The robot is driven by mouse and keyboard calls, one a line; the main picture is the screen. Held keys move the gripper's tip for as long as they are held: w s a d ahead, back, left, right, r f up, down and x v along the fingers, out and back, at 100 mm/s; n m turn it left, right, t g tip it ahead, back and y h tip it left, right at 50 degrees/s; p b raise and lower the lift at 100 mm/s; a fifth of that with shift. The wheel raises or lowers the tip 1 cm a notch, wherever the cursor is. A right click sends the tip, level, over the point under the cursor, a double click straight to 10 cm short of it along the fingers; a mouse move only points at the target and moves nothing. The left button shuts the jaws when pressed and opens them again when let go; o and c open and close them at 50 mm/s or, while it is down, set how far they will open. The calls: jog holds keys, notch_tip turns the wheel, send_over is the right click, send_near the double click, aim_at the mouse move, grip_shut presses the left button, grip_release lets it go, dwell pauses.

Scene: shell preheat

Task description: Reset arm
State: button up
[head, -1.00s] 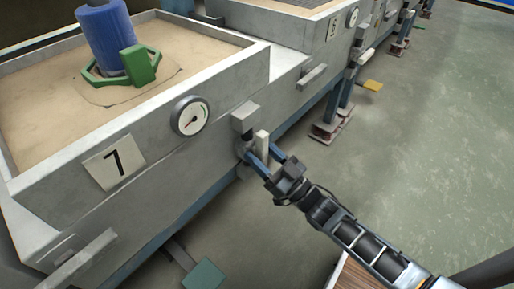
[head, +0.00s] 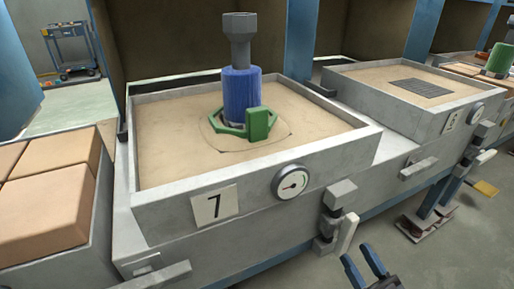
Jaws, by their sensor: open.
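My gripper (head: 365,264) is at the bottom right of the head view. Its two blue fingers are spread, with nothing between them. It is just right of the pale lever (head: 346,234) on the valve (head: 333,217) at the front of the station marked 7, and appears apart from it. Most of my arm is out of the picture.
The station's box (head: 255,195) holds sand with a green ring (head: 232,128) and blue cylinder (head: 242,95). A dial gauge (head: 292,182) and a 7 plate (head: 213,206) are on its front. Brown blocks (head: 45,205) lie left. Another sand box (head: 405,122) stands right.

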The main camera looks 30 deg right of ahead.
jog(key=s+a+r+g+y, duration=0.1)
jog(key=s+a+r+g, duration=0.4)
jog(key=s+a, duration=0.4)
jog(key=s+a+r+g+y, duration=0.1)
jog(key=s+a+r+g, duration=0.1)
jog(key=s+a+r, duration=0.7)
notch_tip(320, 180, up, 26)
jog(key=s+d+p, duration=0.1)
jog(key=p, duration=2.6)
jog(key=shift+s+d+n+g+p, duration=0.3)
jog(key=shift+s+d, duration=0.05)
jog(key=shift+s, duration=0.05)
